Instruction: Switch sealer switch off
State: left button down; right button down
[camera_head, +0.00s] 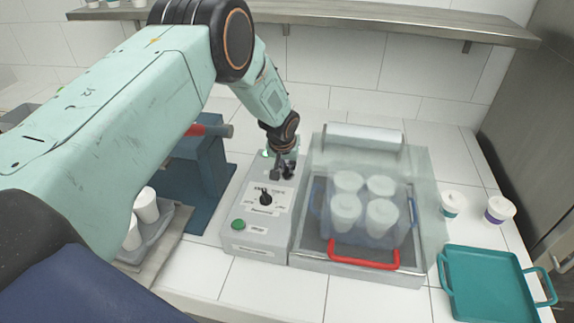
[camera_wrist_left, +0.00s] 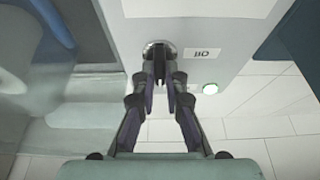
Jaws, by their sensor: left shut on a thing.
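The grey control box (camera_head: 256,215) of the sealer stands in the middle of the head view. My left gripper (camera_head: 283,172) reaches down to the far end of its top. In the left wrist view, my left gripper (camera_wrist_left: 160,78) has its fingers close together around a small switch with a round metal base (camera_wrist_left: 171,48). The fingers are shut on it and hide most of its lever, so its position cannot be told. My right gripper is not in view.
A black knob (camera_head: 265,198) and a green button (camera_head: 238,225) sit nearer on the box. To its right, a clear-covered station (camera_head: 325,262) with a red handle holds several white cups. Two lidded cups and a teal tray (camera_head: 487,287) stand farther right. A blue press (camera_head: 190,165) is left.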

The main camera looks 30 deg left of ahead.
pick_arm(q)
jog(key=shift+d, duration=0.1)
jog(key=shift+n, duration=0.8)
jog(key=shift+n+y+b, duration=0.4)
jog(key=shift+b, duration=0.4)
jog(key=shift+n, duration=0.3)
